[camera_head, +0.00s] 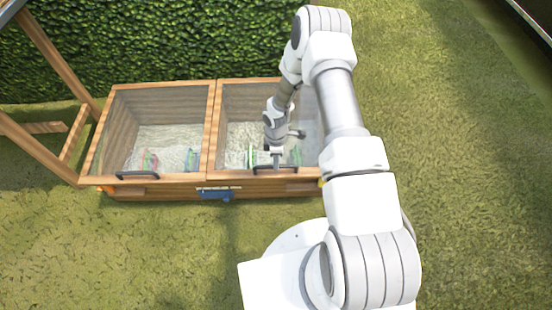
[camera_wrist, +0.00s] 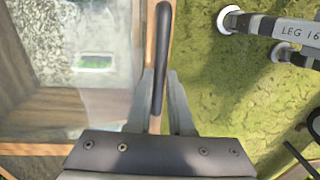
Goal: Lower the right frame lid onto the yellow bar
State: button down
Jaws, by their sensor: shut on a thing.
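The right frame lid (camera_head: 218,130) is a clear panel in a wooden frame over the right half of the wooden box. Its dark handle (camera_head: 292,167) is on the front rail. My gripper (camera_head: 276,160) is at this handle. In the wrist view the fingers of my gripper (camera_wrist: 161,85) stand on either side of the dark handle (camera_wrist: 163,40) and are shut on it. The lid looks nearly level with the left one, but I cannot tell if a gap is left beneath. A small yellow piece (camera_head: 321,183), possibly the yellow bar, shows at the box's front right corner, partly hidden by my arm.
The left lid (camera_head: 160,84) lies over the left half, with its own handle (camera_head: 137,175). A blue item (camera_head: 215,194) is on the box front. Wooden posts (camera_head: 52,50) stand at left, a hedge (camera_head: 180,40) behind. Grass (camera_head: 470,150) is open at right.

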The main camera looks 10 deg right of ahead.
jog(key=shift+s+a+f, duration=0.2)
jog(key=shift+s+a, duration=0.05)
jog(key=shift+s, duration=0.35)
jog(key=shift+s+a+f, duration=0.2)
jog(key=shift+s, duration=0.35)
jog(key=c, duration=0.8)
grip_release()
jog(key=shift+w+d+r, duration=0.1)
jog(key=shift+w+d, duration=0.15)
jog(key=shift+d, duration=0.1)
notch_tip(320, 180, up, 17)
jog(key=w+p, duration=0.2)
jog(key=p, duration=0.3)
jog(key=shift+r+p, duration=0.2)
jog(key=shift+p, duration=0.1)
jog(key=shift+d, duration=0.15)
